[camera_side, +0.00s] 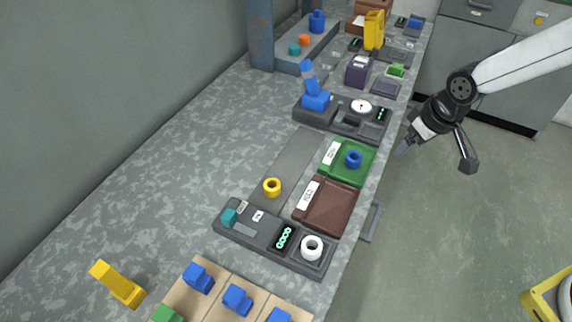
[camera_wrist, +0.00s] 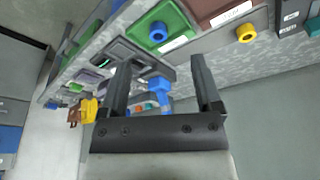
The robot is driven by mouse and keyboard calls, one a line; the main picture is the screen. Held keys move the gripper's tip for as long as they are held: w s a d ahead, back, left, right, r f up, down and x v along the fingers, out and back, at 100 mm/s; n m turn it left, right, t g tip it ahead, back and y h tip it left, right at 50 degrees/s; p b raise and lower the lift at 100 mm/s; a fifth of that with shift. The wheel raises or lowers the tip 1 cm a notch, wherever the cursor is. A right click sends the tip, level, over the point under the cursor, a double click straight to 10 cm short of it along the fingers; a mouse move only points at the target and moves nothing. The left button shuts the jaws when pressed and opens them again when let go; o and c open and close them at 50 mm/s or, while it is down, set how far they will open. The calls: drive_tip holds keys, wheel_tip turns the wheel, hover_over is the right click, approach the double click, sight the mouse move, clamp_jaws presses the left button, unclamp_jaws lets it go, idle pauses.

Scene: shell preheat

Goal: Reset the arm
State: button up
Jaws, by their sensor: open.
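My gripper (camera_side: 433,155) hangs at the right in the side view, beyond the front edge of the bench and apart from everything on it. Its two fingers are spread wide with nothing between them. In the wrist view my gripper (camera_wrist: 160,88) shows both dark fingers apart, with the bench behind them. The bench (camera_side: 130,190) has a speckled grey top.
A green tray (camera_side: 366,171) holds a blue ring (camera_side: 353,159). A brown tray (camera_side: 340,208) looks empty. A yellow ring (camera_side: 272,187) lies on a grey strip. A white ring (camera_side: 312,247) sits on a device (camera_side: 262,241) reading "GOOD". A blue-handled device (camera_side: 318,101) stands behind. Floor below my gripper is clear.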

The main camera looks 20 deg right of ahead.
drive_tip(key=s+d+m, duration=0.2)
drive_tip(key=s+d, duration=0.7)
drive_tip(key=s, duration=0.1)
drive_tip(key=shift+s+m+g+h, duration=0.15)
drive_tip(key=shift+m+g+h, duration=0.15)
drive_tip(key=shift+h, duration=0.1)
drive_tip(key=shift+d, duration=0.1)
idle(1.2)
